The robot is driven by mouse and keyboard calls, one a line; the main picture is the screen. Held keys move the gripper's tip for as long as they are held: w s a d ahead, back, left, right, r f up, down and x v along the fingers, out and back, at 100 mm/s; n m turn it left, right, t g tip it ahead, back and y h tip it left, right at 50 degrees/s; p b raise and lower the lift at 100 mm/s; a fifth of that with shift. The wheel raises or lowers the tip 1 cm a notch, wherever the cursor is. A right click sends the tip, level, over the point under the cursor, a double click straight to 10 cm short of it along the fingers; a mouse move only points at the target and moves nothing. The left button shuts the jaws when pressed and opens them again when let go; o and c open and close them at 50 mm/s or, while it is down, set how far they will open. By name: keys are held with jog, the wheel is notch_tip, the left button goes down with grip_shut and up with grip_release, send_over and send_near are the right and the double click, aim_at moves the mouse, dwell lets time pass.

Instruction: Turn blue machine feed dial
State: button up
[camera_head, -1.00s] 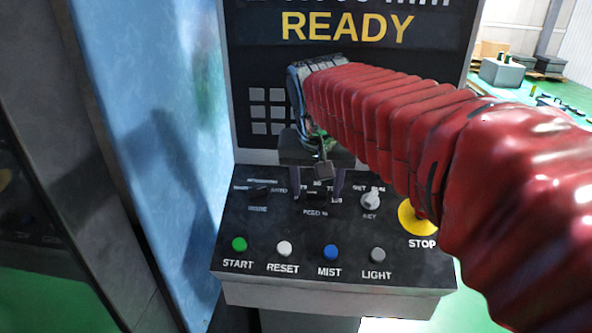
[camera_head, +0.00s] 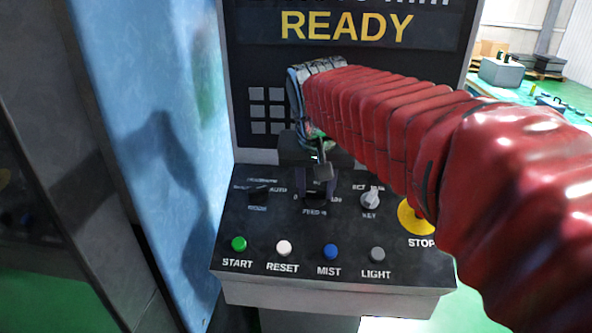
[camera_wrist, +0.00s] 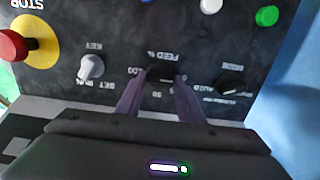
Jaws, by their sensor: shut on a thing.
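The feed dial (camera_wrist: 161,72) is a small dark knob in the wrist view, above the printed feed label on the control panel in the head view. It looks black, and no blue shows on it. My gripper (camera_wrist: 160,79) has its two purple-grey fingers on either side of the dial and is shut on it. In the head view my gripper (camera_head: 316,194) reaches down to the panel and hides most of the dial and part of its scale.
A mode knob (camera_head: 258,192) is left of the dial; a key switch (camera_head: 370,198) and a yellow-ringed stop button (camera_head: 414,217) are right. Green, white, blue and grey buttons line the panel's front. A screen (camera_head: 345,28) reading READY stands behind. A blue wall rises at left.

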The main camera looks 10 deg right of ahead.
jog(key=shift+m, duration=0.4)
jog(key=m, duration=0.3)
jog(key=shift+d+m, duration=0.1)
jog(key=shift+m, duration=0.2)
jog(key=m, duration=0.4)
jog(key=shift+s+m, duration=0.1)
jog(key=shift+m, duration=0.2)
jog(key=m, duration=0.8)
jog(key=shift+s+d+m+t, duration=0.1)
jog(key=shift+s+m+t, duration=0.05)
jog(key=shift+m+t, duration=0.15)
jog(key=shift+f, duration=0.1)
jog(key=o, duration=1.1)
jog(key=shift+c, duration=0.2)
